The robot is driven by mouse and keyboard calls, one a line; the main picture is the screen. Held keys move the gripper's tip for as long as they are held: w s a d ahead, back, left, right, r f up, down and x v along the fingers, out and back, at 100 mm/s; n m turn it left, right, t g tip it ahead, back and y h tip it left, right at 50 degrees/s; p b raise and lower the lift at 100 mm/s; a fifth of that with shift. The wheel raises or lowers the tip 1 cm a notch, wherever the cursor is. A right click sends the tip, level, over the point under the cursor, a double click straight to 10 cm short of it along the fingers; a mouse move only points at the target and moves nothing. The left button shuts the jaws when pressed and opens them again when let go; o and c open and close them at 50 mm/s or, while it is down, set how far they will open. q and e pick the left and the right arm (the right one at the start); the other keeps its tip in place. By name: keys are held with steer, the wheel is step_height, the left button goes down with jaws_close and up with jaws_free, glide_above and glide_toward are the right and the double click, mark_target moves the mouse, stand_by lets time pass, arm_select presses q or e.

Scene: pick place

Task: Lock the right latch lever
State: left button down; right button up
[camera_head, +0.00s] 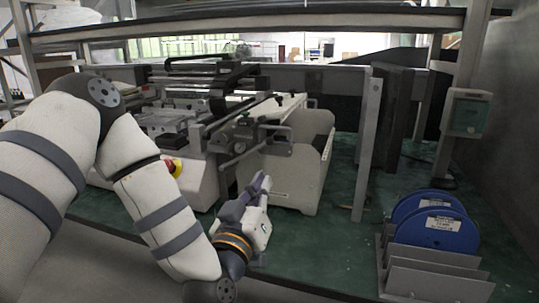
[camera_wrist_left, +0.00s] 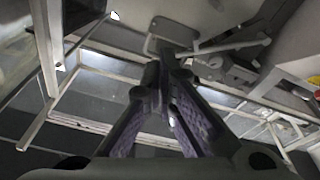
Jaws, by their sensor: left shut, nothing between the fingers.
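The machine (camera_head: 295,165) is a light housing with metal bars and clamps on top, standing on the green bench. A grey bent metal lever (camera_head: 237,158) sticks out at its front. I take it as the right latch lever, though I cannot be sure. My left gripper (camera_head: 265,179) is shut and empty, pointing up just below and right of this lever, with no clear contact. In the left wrist view the closed fingers (camera_wrist_left: 167,56) point at metal bars and a dark block, and a pale bar (camera_wrist_left: 235,45) runs beside the tips. My right gripper is not in view.
A red and yellow button (camera_head: 174,167) sits left of my left gripper. A metal post (camera_head: 367,150) stands right of the machine. Blue reels (camera_head: 436,222) stand in a grey rack at the right. The green bench top (camera_head: 335,245) is clear between gripper and rack.

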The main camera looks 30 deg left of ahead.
arm_select(q)
steer(key=a+r+n+t+y, duration=0.1)
steer(key=a+r+n+y, duration=0.2)
steer(key=r, duration=0.4)
steer(key=shift+a+y, duration=0.3)
steer(key=shift+y, duration=0.4)
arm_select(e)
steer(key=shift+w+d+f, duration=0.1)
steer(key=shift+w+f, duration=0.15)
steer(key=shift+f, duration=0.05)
arm_select(q)
steer(key=shift+s+r, duration=0.1)
steer(key=x, duration=1)
steer(key=f, duration=0.1)
steer(key=d+f, duration=0.1)
steer(key=w+f, duration=0.1)
steer(key=shift+d+f, duration=0.3)
steer(key=shift+f, duration=0.05)
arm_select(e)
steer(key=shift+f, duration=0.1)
